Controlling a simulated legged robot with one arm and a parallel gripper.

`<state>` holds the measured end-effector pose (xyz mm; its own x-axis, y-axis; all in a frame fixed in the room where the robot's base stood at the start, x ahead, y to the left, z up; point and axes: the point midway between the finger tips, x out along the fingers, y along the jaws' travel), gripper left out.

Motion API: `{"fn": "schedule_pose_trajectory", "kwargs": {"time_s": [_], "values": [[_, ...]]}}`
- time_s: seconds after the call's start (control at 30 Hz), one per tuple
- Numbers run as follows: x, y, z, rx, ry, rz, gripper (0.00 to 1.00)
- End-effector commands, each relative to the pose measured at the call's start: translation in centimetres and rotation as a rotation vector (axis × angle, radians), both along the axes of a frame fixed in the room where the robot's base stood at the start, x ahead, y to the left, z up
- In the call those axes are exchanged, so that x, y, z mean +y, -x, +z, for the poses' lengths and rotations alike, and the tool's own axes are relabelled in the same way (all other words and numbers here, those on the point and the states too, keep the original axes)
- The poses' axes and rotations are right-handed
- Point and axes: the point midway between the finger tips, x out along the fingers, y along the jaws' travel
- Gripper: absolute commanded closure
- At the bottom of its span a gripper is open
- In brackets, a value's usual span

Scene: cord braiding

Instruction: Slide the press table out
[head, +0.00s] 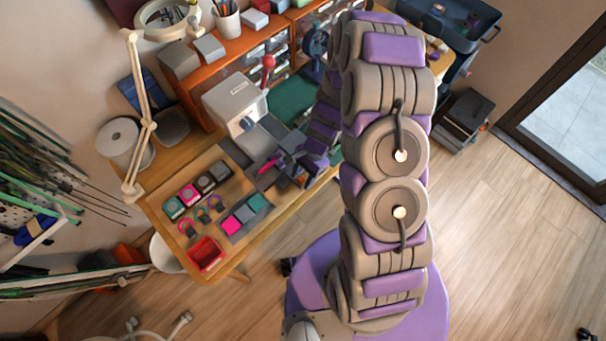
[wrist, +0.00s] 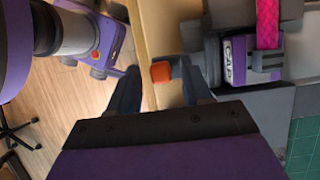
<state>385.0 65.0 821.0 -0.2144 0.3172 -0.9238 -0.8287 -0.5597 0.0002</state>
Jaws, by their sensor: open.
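The press (head: 235,103) is a pale grey machine with a red-knobbed lever, standing on the workbench. Its grey table (head: 258,145) extends from the press toward my arm. My gripper (head: 283,168) is at the near end of this table, over the bench's front edge. In the wrist view my gripper (wrist: 161,82) is open, its two dark fingers spread. A small orange knob (wrist: 160,72) on a grey stem lies between the fingertips; contact cannot be told. Right of it is a purple-and-grey fixture (wrist: 236,58) labelled "CAP", with a pink cord (wrist: 267,24) in it.
A red tray (head: 206,254), coloured blocks (head: 243,215) and a row of small boxes (head: 197,190) lie on the bench left of my gripper. A green cutting mat (head: 291,99) lies behind. A white lamp arm (head: 148,125) stands at left.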

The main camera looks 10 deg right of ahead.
Motion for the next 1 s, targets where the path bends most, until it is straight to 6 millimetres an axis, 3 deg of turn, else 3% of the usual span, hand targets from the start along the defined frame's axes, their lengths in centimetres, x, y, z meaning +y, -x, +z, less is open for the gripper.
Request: {"fn": "schedule_pose_trajectory", "kwargs": {"time_s": [0.17,0.37,1.0], "values": [[-0.1,-0.1,0.3,0.000,0.000,0.000,0.51],[-0.8,-0.6,2.3,-0.004,0.001,0.000,0.51],[-4.7,-3.4,13.3,-0.006,0.001,-0.001,0.51]]}}
